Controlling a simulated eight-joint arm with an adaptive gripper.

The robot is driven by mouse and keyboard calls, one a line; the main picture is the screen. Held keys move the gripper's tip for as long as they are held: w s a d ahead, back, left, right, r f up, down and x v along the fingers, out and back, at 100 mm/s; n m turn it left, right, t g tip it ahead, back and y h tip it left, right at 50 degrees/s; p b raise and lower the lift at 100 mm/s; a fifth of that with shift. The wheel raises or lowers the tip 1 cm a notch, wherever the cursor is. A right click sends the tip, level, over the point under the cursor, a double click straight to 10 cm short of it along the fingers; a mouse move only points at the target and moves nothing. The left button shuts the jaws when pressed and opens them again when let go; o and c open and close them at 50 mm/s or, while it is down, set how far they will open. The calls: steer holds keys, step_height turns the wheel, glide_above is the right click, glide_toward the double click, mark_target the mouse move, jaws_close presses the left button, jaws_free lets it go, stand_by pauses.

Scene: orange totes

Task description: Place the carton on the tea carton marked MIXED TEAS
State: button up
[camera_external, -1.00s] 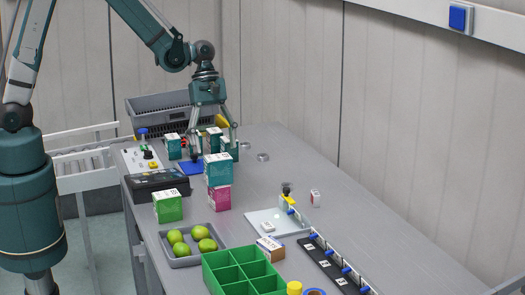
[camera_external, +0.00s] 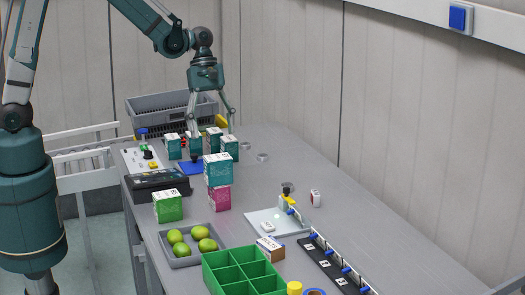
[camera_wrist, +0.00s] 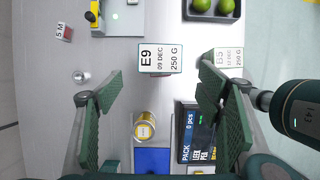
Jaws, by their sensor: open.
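A teal carton (camera_external: 218,171) stands on top of a magenta carton (camera_external: 219,199) near the middle of the table. In the wrist view a carton top (camera_wrist: 160,59) reads E9, 09 DEC, 250 G. Several more teal cartons stand at the back, among them one at the left (camera_external: 173,147) and one at the right (camera_external: 229,149). The words MIXED TEAS cannot be read in any view. My gripper (camera_external: 212,127) is open and empty above the back cartons. In the wrist view its fingers (camera_wrist: 161,97) are wide apart with nothing held between them.
A green carton (camera_external: 168,206), a tray (camera_external: 177,262) of limes and a green divided box (camera_external: 222,283) stand in front. A black scale (camera_external: 158,185) and a blue mat (camera_wrist: 152,160) lie to the left. A grey crate (camera_external: 147,112) is behind.

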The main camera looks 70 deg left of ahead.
steer(key=s+a+r+m+t+y, duration=0.1)
steer(key=s+a+r+m, duration=0.3)
steer(key=s, duration=0.4)
steer(key=s+a+r+m+t+y, duration=0.2)
steer(key=s+a+r+m+t, duration=0.1)
steer(key=s+r+m, duration=0.3)
steer(key=s+a+r+m+t+y, duration=0.1)
steer(key=s+a+r+m+t, duration=0.2)
steer(key=s+a+r+m, duration=0.2)
steer(key=shift+s+a+r+m, duration=0.2)
steer(key=shift+s+m, duration=1.3)
steer(key=shift+s, duration=1.1)
